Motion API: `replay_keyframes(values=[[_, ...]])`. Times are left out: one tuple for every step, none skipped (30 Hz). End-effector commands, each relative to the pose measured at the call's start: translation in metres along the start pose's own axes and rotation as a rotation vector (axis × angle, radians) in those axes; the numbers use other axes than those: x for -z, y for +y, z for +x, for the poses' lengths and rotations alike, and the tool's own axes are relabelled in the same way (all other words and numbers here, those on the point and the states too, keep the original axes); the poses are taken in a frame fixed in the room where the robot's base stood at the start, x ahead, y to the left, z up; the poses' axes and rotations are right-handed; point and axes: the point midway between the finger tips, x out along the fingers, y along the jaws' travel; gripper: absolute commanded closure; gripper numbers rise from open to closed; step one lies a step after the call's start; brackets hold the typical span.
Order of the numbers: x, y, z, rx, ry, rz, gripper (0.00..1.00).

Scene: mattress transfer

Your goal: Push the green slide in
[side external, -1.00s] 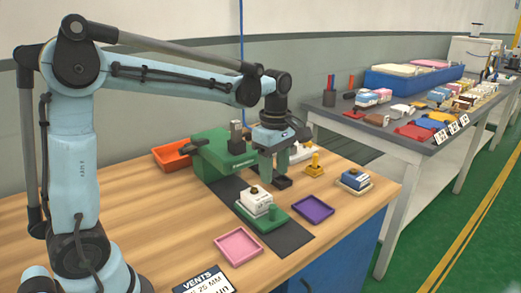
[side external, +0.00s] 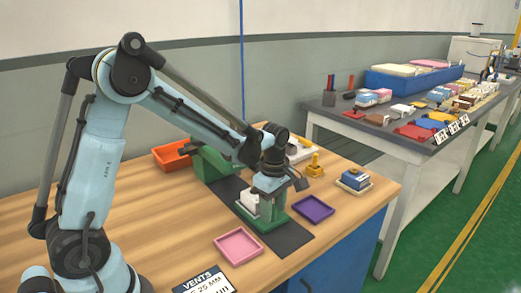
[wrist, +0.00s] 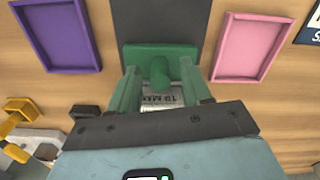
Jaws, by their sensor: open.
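The green slide (wrist: 135,52) is a flat green plate with an upright round knob (wrist: 159,70) near its front edge. It lies on the dark strip and carries a small white mattress block (side external: 249,202). My gripper (wrist: 154,95) is open, its two green fingers on either side of the knob and apart from it, as far as the wrist view shows. In the side view my gripper (side external: 268,212) is low over the slide and hides part of it. The green machine (side external: 207,165) stands at the strip's far end, partly hidden by my arm.
A purple tray (side external: 314,208) and a pink tray (side external: 238,244) flank the dark strip (side external: 290,237). A yellow stamp (side external: 315,165), a blue-and-white block (side external: 355,179) and an orange bin (side external: 172,156) are farther out. A vents sign (side external: 203,281) is at the front edge.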

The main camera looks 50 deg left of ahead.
Motion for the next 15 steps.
replay_keyframes(values=[[0.0000,0.0003,0.0031,0.000,0.000,0.000,0.52],[0.0000,0.0002,0.0043,0.000,0.000,0.000,0.52],[0.0000,0.0000,0.0055,0.000,0.000,0.000,0.52],[0.0000,-0.0001,0.0061,0.000,0.000,0.000,0.52],[0.0000,-0.0001,0.0065,0.000,0.000,0.000,0.52],[0.0000,-0.0002,0.0067,0.000,0.000,0.000,0.52],[0.0000,-0.0002,0.0068,0.000,0.000,0.000,0.52],[0.0000,-0.0002,0.0068,0.000,0.000,0.000,0.52],[0.0000,-0.0001,0.0067,0.000,0.000,0.000,0.52],[0.0000,-0.0001,0.0067,0.000,0.000,0.000,0.52],[0.0000,-0.0001,0.0066,0.000,0.000,0.000,0.52],[0.0000,-0.0001,0.0066,0.000,0.000,0.000,0.53],[0.0000,-0.0001,0.0066,0.000,0.000,0.000,0.58],[0.0000,-0.0001,0.0065,0.000,0.000,0.000,0.62],[0.0000,-0.0001,0.0065,0.000,0.000,0.000,0.68]])
